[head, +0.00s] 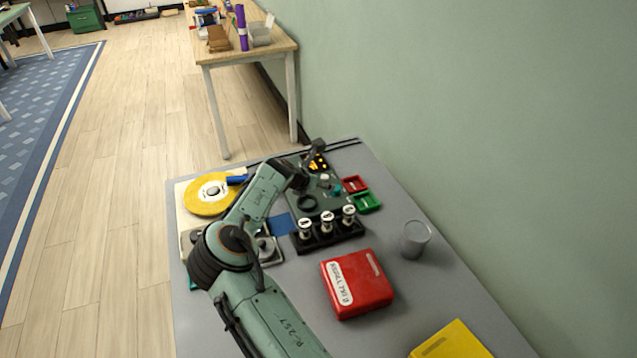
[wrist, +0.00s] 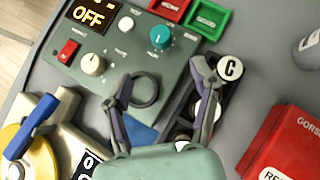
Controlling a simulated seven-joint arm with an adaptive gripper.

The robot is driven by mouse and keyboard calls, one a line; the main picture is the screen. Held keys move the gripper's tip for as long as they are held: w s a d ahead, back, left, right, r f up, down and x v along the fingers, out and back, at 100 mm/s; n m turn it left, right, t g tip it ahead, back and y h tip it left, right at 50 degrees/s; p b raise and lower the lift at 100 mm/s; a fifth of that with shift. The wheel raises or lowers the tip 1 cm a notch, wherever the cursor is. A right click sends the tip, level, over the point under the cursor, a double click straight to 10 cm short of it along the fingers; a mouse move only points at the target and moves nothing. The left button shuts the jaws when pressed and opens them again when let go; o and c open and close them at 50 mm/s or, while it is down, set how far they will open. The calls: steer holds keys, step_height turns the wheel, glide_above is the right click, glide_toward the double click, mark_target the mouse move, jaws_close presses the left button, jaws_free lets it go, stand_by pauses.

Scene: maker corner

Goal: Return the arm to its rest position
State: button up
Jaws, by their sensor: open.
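My arm reaches from the bottom of the head view over the grey table (head: 440,280). My gripper (wrist: 163,85) is open and empty in the wrist view, above the front edge of a green control box (wrist: 130,50). A black ring on the box shows between its fingers. The box also shows in the head view (head: 335,205), partly behind my arm, with an orange display. The wrist view reads that display as "OFF". A black rack (head: 330,240) with three white-topped pieces stands in front of the box. The right finger overlaps the rack in the wrist view.
A red case (head: 358,283), a clear cup (head: 414,238) and a yellow case (head: 450,343) stand on the right. Small red (head: 355,184) and green (head: 366,202) trays lie beside the box. A yellow disc (head: 208,194) is at left. A green wall bounds the right.

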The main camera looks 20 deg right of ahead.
steer(key=shift+d, duration=0.1)
steer(key=s+d+r+m+t+y, duration=0.1)
steer(key=d+r+m, duration=0.1)
steer(key=r, duration=0.4)
steer(key=s+d+r+m+t+y, duration=0.1)
steer(key=r+m, duration=0.1)
steer(key=r, duration=0.5)
steer(key=s+a+r+m+y, duration=0.6)
steer(key=s+r, duration=0.3)
steer(key=s, duration=0.4)
steer(key=s+a+f+m+g, duration=0.1)
steer(key=s+a+m, duration=0.1)
steer(key=s+a, duration=0.4)
steer(key=s+a+m+g, duration=0.15)
steer(key=s+a, duration=0.25)
steer(key=s, duration=0.4)
steer(key=s+a+f+m+g, duration=0.1)
steer(key=s+f+m+g, duration=0.1)
steer(key=s+f+m, duration=0.2)
steer(key=s+a+f+m+g, duration=0.1)
steer(key=s+f+m+g, duration=0.2)
steer(key=s+m, duration=0.4)
steer(key=s+f, duration=0.1)
steer(key=s, duration=0.2)
steer(key=shift+s+a+m, duration=0.3)
steer(key=shift+s+m, duration=0.05)
steer(key=shift+s, duration=0.05)
